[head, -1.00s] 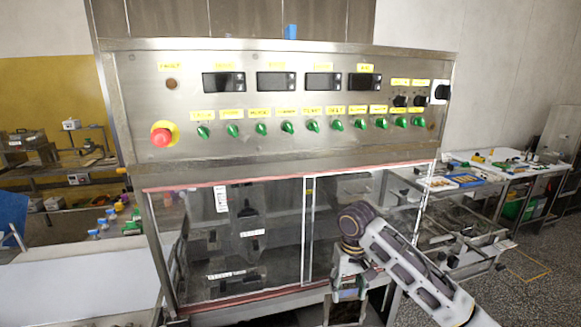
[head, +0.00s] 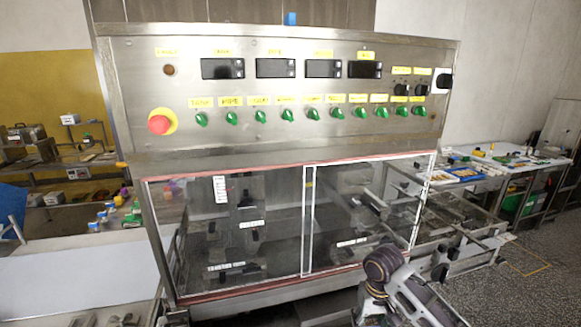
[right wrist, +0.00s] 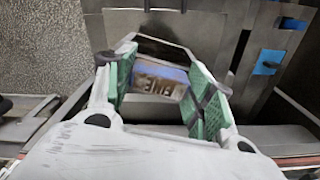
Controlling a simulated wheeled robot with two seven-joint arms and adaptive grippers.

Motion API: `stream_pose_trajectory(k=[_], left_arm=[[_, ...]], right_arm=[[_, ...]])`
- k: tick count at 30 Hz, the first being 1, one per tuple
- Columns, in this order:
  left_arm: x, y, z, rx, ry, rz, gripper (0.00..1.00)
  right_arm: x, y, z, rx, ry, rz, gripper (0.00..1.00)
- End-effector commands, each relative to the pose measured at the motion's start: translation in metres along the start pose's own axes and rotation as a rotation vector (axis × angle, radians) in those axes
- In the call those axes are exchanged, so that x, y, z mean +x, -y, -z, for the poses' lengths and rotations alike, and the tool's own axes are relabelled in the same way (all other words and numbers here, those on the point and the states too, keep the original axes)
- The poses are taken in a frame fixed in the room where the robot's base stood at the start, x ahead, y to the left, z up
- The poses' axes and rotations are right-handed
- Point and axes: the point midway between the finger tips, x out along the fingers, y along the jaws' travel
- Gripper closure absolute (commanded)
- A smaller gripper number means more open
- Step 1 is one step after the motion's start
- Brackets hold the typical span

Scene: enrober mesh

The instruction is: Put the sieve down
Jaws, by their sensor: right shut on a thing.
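My right gripper (right wrist: 163,75) shows in the right wrist view with its green-padded fingers set apart on either side of a blue and brown piece (right wrist: 155,84) with light marks. I take this piece to be part of the sieve; its mesh and full outline cannot be made out. My left gripper is not in view.
A steel machine with a control panel (head: 285,135) and clear front doors (head: 240,255) stands ahead. A work table (head: 500,170) with small items is at right. A white surface (head: 75,265) lies at left. Grey floor (head: 540,235) is open at right.

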Motion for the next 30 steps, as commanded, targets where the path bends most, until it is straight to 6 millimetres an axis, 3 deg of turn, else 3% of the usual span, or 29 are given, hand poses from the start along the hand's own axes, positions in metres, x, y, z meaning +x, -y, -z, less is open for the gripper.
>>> stream_pose_trajectory(k=[9,30], left_arm=[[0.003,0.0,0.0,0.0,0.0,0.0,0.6],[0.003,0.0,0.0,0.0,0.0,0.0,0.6]], right_arm=[[0.02,-0.001,-0.014,0.001,-0.001,0.0,0.68],[0.018,0.0,-0.012,0.0,-0.002,0.001,0.68]])
